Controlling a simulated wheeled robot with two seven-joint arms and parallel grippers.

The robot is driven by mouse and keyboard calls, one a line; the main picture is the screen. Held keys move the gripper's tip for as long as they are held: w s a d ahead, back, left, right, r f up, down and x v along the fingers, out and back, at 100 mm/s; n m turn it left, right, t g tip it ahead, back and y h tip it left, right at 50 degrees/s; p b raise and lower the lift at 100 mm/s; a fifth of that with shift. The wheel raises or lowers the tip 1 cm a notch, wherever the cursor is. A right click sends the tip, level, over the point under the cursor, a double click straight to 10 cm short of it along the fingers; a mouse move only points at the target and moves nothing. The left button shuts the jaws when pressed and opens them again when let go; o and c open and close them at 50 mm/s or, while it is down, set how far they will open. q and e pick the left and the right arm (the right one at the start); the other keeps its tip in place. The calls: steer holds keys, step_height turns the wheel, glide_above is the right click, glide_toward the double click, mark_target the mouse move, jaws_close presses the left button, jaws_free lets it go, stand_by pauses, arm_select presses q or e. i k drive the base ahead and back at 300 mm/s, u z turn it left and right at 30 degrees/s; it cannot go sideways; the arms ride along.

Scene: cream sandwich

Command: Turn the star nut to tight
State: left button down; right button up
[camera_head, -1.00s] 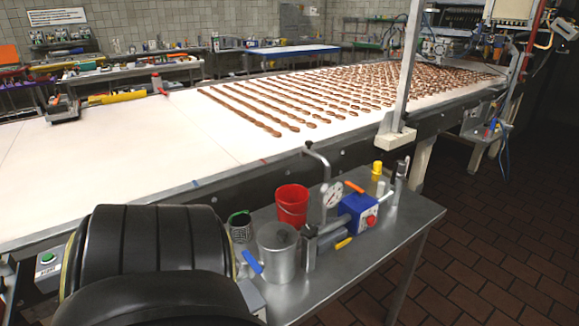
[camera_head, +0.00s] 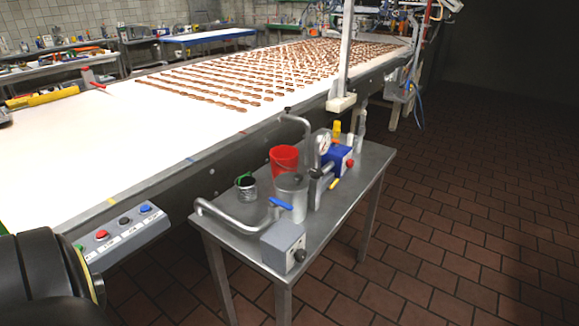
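I cannot pick out a star nut for certain. A small black knob (camera_head: 299,255) sits on the front of a grey metal box (camera_head: 282,243) at the near end of the steel side table. Its shape is too small to tell. On the same table stand a steel canister (camera_head: 291,192) with a blue-handled lever (camera_head: 280,203) beside it, a pressure gauge (camera_head: 324,143) and a blue unit with a red knob (camera_head: 340,158). Neither of my grippers shows in the head view.
A steel table (camera_head: 350,190) stands beside the white conveyor (camera_head: 100,150) carrying rows of brown pieces. A red bucket (camera_head: 284,157) and a dark cup (camera_head: 246,187) stand on it. A button panel (camera_head: 125,232) is at the conveyor's near side. Tiled floor (camera_head: 450,230) is open at right.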

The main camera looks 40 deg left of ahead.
mark_target(316, 172)
steer(key=u, duration=1.8)
